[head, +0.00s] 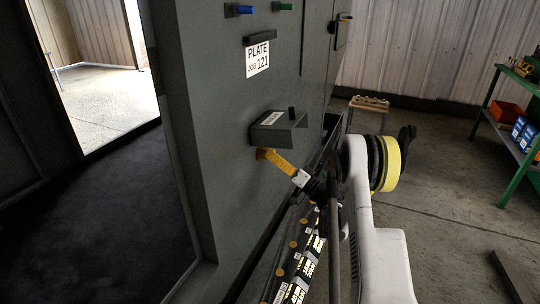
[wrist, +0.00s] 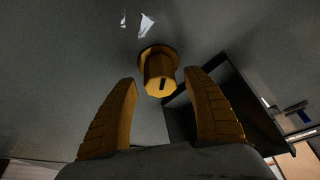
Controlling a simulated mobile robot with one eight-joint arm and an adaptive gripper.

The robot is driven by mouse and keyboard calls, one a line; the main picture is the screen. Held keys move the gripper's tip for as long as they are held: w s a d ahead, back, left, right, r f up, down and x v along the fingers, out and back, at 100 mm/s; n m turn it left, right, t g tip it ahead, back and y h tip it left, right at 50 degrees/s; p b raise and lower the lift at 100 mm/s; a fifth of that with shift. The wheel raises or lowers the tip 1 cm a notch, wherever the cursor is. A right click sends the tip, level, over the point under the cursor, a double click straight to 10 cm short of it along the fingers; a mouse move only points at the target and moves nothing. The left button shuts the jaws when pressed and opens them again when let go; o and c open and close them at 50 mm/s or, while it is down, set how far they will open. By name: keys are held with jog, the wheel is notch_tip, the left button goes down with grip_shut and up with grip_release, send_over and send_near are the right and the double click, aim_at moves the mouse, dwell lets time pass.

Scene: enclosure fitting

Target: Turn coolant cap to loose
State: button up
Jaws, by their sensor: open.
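The coolant cap appears to be the yellow faceted knob (wrist: 160,75) on a round yellow base, fixed to the grey panel, with a dark slot or mark on its face. In the wrist view my gripper (wrist: 159,79) has its two yellow fingers spread wide, with the cap between and just beyond the tips. The fingers do not appear to touch it. In the head view my gripper (head: 268,156) reaches the panel just below a small labelled grey box, and its fingers mostly hide the cap.
The grey box (head: 284,128) juts out right above my gripper; its dark side (wrist: 215,115) shows close to the right finger in the wrist view. A plate sign (head: 258,58) and blue and green handles are higher on the panel. A green shelf (head: 512,130) stands far right.

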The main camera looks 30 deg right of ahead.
jog(key=v, duration=1)
jog(key=shift+s, duration=0.15)
